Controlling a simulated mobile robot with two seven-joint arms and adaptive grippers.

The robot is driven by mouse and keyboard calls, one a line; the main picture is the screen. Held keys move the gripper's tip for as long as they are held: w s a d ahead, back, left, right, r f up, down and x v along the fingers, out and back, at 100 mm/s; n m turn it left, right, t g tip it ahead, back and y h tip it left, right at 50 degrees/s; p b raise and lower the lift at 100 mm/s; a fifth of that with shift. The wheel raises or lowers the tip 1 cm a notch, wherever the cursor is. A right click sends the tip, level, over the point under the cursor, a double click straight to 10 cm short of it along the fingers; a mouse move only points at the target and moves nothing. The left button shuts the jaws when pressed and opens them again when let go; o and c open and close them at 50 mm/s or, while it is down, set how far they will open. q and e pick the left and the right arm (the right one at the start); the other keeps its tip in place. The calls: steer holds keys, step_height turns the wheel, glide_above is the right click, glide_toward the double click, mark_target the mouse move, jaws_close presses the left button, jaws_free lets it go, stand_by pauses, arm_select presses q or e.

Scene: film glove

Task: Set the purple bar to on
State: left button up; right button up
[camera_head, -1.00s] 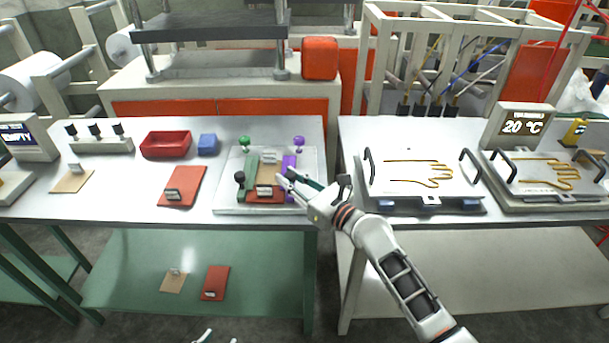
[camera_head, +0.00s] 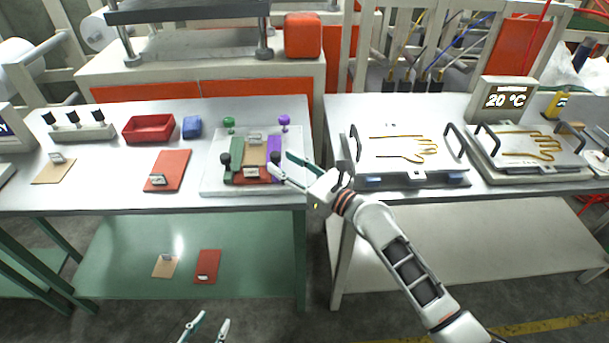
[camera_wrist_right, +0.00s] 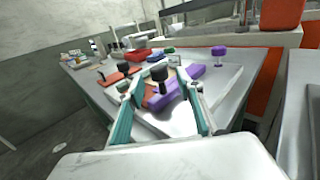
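The purple bar (camera_head: 273,147) lies along the right side of a pale plate (camera_head: 212,178) on the left table. It also shows in the right wrist view (camera_wrist_right: 180,86). A black knob (camera_wrist_right: 158,73) stands at its near end, and a purple knob (camera_head: 284,120) stands beyond its far end. My right gripper (camera_head: 281,161) is open at the bar's near end. In the right wrist view its fingers (camera_wrist_right: 163,90) are on either side of the black knob, with no clear contact. My left gripper (camera_head: 206,329) is open and empty at the bottom edge, away from the plate.
A green bar (camera_head: 237,152) with a black knob lies left on the plate, with brown and red pieces between the bars. A red tray (camera_head: 149,128) and blue block (camera_head: 192,127) stand behind left. A glove-pattern plate with handles (camera_head: 400,150) is to the right.

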steer(key=v, duration=0.8)
steer(key=shift+s+d, duration=0.1)
steer(key=s+d+f+n+g+h, duration=0.2)
steer(key=s+d+f+n+h, duration=0.3)
steer(key=n, duration=0.6)
steer(key=s+d+f+n+g+h, duration=0.2)
steer(key=s+d+f+n, duration=0.1)
steer(key=s+f+n, duration=0.65)
steer(key=s+d+r+n+g+h, duration=0.1)
steer(key=s+d+n+h, duration=0.2)
steer(key=d+n, duration=0.3)
steer(key=s+d+r+n+h, duration=0.1)
steer(key=s+d+n+h, duration=0.25)
steer(key=d, duration=0.55)
steer(key=s+d+r+n+g+h, duration=0.1)
steer(key=s+d+n+h, duration=0.3)
steer(key=d, duration=0.3)
steer(key=w+a+f+m+t+y, duration=0.2)
steer(key=a+f+y, duration=0.6)
steer(key=a+f, duration=0.5)
steer(key=a+t, duration=0.1)
steer(key=a, duration=0.2)
steer(key=shift+f+t, duration=0.3)
